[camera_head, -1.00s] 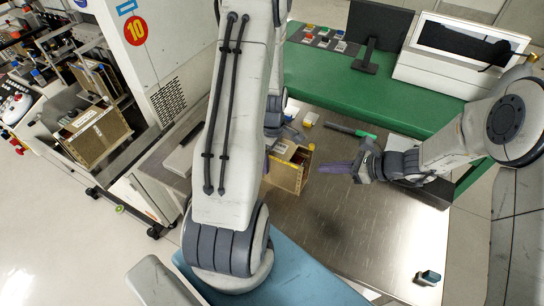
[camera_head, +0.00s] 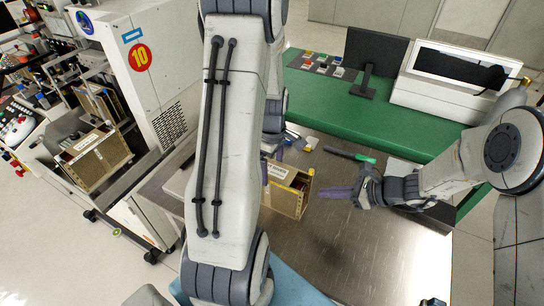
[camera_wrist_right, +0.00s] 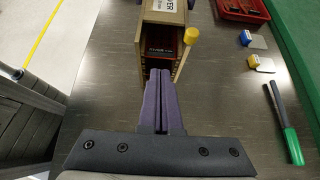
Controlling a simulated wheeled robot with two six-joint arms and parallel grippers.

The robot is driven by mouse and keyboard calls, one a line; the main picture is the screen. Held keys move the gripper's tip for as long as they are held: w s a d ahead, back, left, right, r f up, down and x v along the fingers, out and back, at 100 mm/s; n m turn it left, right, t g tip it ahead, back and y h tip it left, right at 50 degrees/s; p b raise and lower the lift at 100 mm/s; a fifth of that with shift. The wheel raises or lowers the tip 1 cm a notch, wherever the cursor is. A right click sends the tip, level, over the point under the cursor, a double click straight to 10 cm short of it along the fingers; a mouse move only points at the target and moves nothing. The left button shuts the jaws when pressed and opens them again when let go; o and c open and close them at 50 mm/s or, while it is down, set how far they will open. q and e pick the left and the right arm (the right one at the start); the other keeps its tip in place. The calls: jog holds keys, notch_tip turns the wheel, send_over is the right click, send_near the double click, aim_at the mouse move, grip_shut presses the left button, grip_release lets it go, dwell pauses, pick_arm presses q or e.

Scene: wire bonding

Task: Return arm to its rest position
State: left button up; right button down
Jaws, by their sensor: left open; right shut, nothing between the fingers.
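A tan open-fronted box (camera_head: 286,195) with a pale label stands on the metal table (camera_head: 345,245). In the right wrist view the box (camera_wrist_right: 151,43) shows dark slots inside and a yellow knob at its right edge. My left gripper (camera_head: 271,163) is open at the far side of the box, largely hidden behind my left arm. Its purple fingertips show at both sides of the box top in the right wrist view. My right gripper (camera_head: 334,193) is shut and empty, its fingers pointing at the open front of the box. In its wrist view its fingertips (camera_wrist_right: 160,74) appear just before the opening.
A green-handled tool (camera_head: 352,154) lies behind my right gripper. A similar tan box (camera_head: 97,158) sits in the machine at the left. A green bench (camera_head: 420,130) with a monitor (camera_head: 372,55) stands at the back. The front of the table is mostly clear.

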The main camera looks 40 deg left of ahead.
pick_arm(q)
notch_tip(320, 180, up, 5)
jog(key=shift+r, duration=0.15)
